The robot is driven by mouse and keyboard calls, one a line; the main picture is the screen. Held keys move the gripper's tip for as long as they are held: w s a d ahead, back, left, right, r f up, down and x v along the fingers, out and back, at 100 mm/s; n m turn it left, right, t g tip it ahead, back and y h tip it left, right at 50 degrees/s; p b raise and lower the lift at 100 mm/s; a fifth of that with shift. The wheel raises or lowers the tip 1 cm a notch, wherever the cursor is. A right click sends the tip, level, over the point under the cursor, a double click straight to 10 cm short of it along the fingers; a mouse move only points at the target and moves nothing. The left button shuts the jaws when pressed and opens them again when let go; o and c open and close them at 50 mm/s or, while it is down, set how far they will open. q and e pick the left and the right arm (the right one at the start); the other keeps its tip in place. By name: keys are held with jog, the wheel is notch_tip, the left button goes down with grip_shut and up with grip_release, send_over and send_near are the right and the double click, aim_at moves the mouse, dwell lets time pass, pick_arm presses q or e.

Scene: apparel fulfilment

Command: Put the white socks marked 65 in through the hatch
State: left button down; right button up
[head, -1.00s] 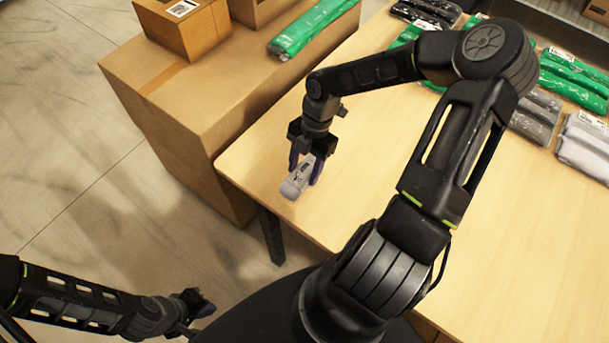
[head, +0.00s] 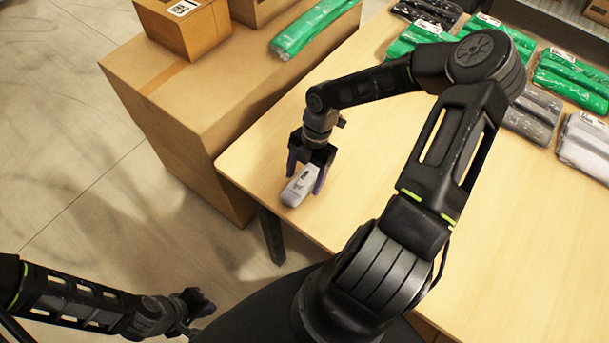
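A white pack (head: 586,148) in clear wrap lies at the table's right edge; I cannot read any marking on it, nor tell whether it is the socks marked 65. My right gripper (head: 305,178) points down at the table's near left corner. Its fingers are spread on either side of a small light grey device (head: 298,188) with a dark patch, possibly a scanner, which appears to rest on the table. My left gripper (head: 203,306) is low at the left, over the floor and away from the table; its opening is unclear. No hatch is in view.
Green packs (head: 572,82) and grey packs (head: 533,116) lie along the table's far right. A large carton (head: 190,85) stands against the table's left side, with a smaller box (head: 186,25) and a green pack (head: 312,28) on top. The table (head: 370,180) is clear in the middle.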

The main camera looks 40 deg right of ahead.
jog(key=shift+r, duration=0.1)
jog(key=v, duration=1.2)
jog(key=shift+d, duration=0.1)
dwell(0.5)
jog(key=a+f+m+y, duration=0.2)
jog(key=a+f+m, duration=0.3)
jog(key=a, duration=0.5)
jog(key=a+f+m+y, duration=0.1)
jog(key=a+f+m, duration=0.35)
jog(key=a, duration=0.55)
jog(key=s+a+f+m, duration=0.2)
jog(key=s+f+m, duration=0.2)
jog(key=s+a+f+m+t+h, duration=0.1)
jog(key=s+a+f+m, duration=0.1)
jog(key=s+f+m, duration=0.2)
jog(key=s+a+f+m+h, duration=0.1)
jog(key=s+a+f+m, duration=0.1)
jog(key=s+f+m, duration=0.2)
jog(key=shift+s+f+m, duration=0.2)
jog(key=shift+f+m, duration=0.1)
jog(key=shift+m, duration=0.55)
